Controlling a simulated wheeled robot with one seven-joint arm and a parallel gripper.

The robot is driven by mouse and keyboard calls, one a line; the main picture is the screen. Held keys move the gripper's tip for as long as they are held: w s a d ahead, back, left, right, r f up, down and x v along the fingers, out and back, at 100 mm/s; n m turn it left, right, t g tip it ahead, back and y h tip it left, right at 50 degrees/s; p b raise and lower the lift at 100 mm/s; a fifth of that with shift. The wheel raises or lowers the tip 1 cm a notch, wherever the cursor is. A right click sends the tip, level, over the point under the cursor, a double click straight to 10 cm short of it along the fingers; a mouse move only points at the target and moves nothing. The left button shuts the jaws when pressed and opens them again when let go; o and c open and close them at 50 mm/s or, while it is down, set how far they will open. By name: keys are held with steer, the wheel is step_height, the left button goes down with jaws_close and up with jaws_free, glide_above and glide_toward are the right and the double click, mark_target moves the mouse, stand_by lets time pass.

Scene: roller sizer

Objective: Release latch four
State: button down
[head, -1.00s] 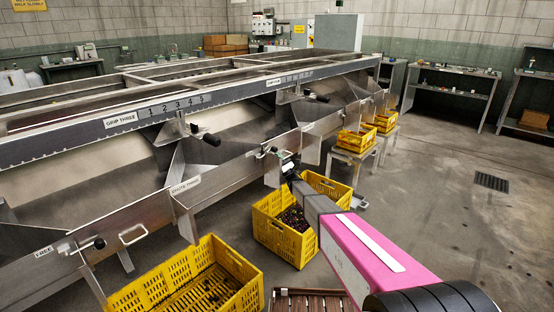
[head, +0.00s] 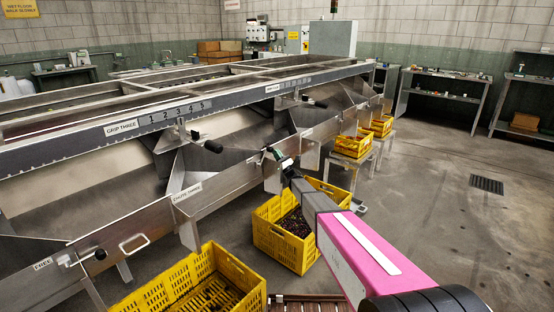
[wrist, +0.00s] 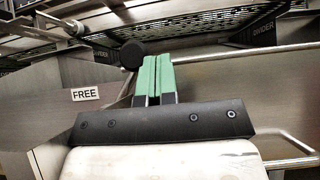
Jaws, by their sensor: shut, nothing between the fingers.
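My gripper (head: 279,156) is at the end of my pink and grey arm, against the front rail of the chute beyond the one labelled chute three. Its green fingers show in the wrist view (wrist: 154,62), closed together with nothing between them. A round black latch knob (wrist: 131,54) is just beyond and left of the fingertips; I cannot tell whether they touch. A white FREE label (wrist: 85,95) is on the metal to the left. The latch is mostly hidden by my gripper in the head view, and its number is not readable.
Another latch with a black knob (head: 100,254) and a FREE label (head: 43,264) is at the lower left. Yellow crates (head: 222,285) stand below the chutes, one with dark fruit (head: 268,232). A bar handle (wrist: 299,142) is right of my fingers. Open floor lies to the right.

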mark_target(271, 150)
steer(key=s+a+r, duration=0.1)
steer(key=s+r, duration=0.1)
steer(key=r, duration=0.1)
steer(key=shift+s+a, duration=0.15)
steer(key=shift+a, duration=0.2)
steer(key=n+g, duration=0.1)
steer(key=n+g+y, duration=0.2)
steer(key=n, duration=0.1)
steer(key=shift+s+a+r+g, duration=0.25)
steer(key=shift+s+a+g, duration=0.05)
steer(key=shift+s, duration=0.05)
steer(key=shift+s+a+r, duration=0.2)
steer(key=shift+s+a, duration=0.2)
steer(key=shift+s, duration=0.05)
steer(key=shift+w, duration=0.1)
steer(key=w+d+f, duration=0.1)
steer(key=d+f, duration=0.1)
steer(key=d, duration=0.4)
steer(key=w+d+f, duration=0.1)
steer(key=w+d, duration=0.1)
steer(key=d, duration=0.4)
steer(key=shift+w+f, duration=0.3)
steer(key=shift+f, duration=0.05)
